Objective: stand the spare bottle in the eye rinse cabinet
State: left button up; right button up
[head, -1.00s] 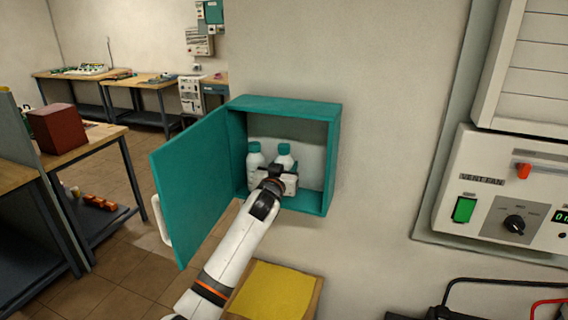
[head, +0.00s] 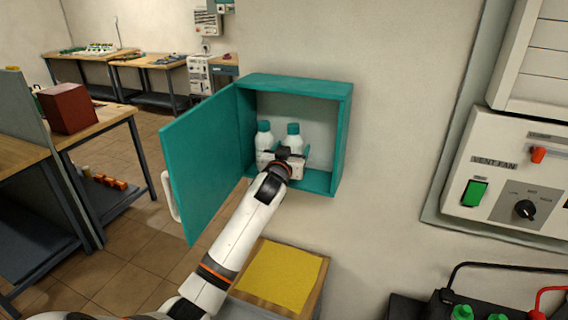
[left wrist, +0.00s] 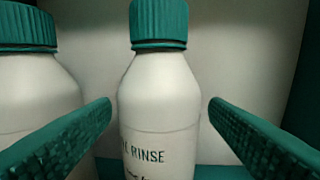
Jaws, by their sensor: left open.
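The teal eye rinse cabinet (head: 345,130) is on the wall with its door (head: 205,165) swung open to the left. Two white bottles with teal caps are inside, side by side and upright: a left bottle (head: 264,138) and a right bottle (head: 293,138). My left gripper (head: 289,152) is at the cabinet opening, in front of the right bottle. In the left wrist view its open fingers (left wrist: 160,112) are on either side of the bottle marked RINSE (left wrist: 160,90), with gaps visible. The left bottle (left wrist: 35,90) is beyond the left finger. The bottles' bases are hidden. My right gripper is not in view.
A small table with a yellow top (head: 285,275) stands below the cabinet. A vent fan panel (head: 510,185) is on the wall at right, with green-capped items and cables beneath. Workbenches stand at left. The cabinet's right side looks empty.

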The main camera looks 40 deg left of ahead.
pick_arm(q)
jog(key=b+v, duration=0.2)
jog(key=v, duration=0.8)
jog(key=shift+s, duration=0.2)
